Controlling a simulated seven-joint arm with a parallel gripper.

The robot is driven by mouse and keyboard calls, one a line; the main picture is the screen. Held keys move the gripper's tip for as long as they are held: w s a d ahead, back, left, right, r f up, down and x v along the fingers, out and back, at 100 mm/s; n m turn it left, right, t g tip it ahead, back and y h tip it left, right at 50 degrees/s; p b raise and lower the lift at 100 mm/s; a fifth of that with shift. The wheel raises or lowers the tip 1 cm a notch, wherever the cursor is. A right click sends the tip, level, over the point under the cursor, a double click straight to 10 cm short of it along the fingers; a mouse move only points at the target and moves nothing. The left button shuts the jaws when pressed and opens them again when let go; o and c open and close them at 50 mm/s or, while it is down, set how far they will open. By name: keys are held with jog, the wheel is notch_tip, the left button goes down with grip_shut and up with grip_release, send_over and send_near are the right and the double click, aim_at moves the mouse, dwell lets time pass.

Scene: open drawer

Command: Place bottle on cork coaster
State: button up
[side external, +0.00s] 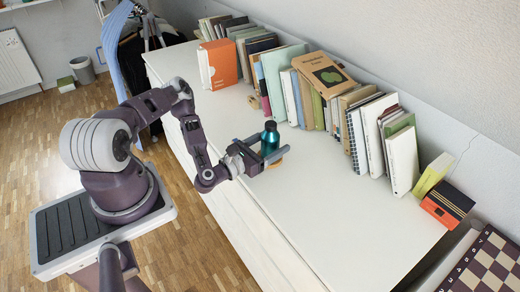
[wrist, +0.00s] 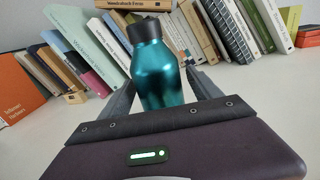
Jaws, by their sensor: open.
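A teal metallic bottle with a black cap (side external: 270,139) stands upright on the white dresser top, between the fingers of my gripper (side external: 264,154). In the wrist view the bottle (wrist: 157,72) is upright in the middle, with a grey finger of my gripper (wrist: 160,92) on each side. The fingers are open; I cannot tell whether either touches the bottle. A small tan edge, likely the cork coaster (side external: 277,161), shows below the bottle and finger in the side view. The bottle appears to be over or on it; the contact is hidden.
A row of books (side external: 330,90) stands along the wall behind the bottle. An orange box file (side external: 218,64) stands at the left of the row. Yellow and orange boxes (side external: 447,203) and a chessboard (side external: 488,264) are at the right. The front dresser top (side external: 345,220) is clear.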

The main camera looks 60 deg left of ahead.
jog(key=s, duration=0.6)
jog(key=s+d, duration=0.1)
jog(key=s, duration=0.3)
